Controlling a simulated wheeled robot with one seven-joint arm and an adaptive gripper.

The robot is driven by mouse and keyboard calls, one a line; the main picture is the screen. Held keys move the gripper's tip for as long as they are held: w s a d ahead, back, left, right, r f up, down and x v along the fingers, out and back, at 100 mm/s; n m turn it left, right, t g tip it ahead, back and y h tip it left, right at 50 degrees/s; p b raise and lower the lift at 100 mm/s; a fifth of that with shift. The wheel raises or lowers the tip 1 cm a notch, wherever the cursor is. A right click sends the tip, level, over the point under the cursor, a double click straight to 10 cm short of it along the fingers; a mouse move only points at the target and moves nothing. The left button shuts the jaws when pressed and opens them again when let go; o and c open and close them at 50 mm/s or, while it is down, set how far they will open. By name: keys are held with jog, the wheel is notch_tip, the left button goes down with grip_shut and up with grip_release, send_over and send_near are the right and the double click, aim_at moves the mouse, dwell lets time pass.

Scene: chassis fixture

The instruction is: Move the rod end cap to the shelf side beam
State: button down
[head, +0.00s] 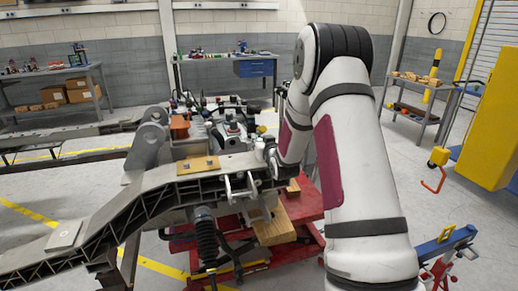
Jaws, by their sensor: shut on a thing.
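My gripper (271,158) is small and partly hidden by my own wrist, low over the right end of the near chassis beam (145,195). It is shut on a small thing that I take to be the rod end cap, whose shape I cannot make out. A small pale round piece (260,143) shows beside the gripper. A second, far chassis beam (75,130) runs across the left, toward the shelves. I cannot tell for sure which beam is the shelf side beam.
A tan plate (198,165) lies on the near beam. Machinery (232,125) crowds the space between the beams. A red lift (310,205) with a wood block (272,228) is below. Shelves stand left (60,80) and right (415,95); a blue-drawer bench (225,60) stands behind.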

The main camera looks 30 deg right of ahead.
jog(key=shift+a+f, duration=0.15)
jog(key=shift+f, duration=1.2)
jog(key=shift+f, duration=0.15)
jog(key=c, duration=1.4)
grip_release()
jog(key=shift+c, duration=0.2)
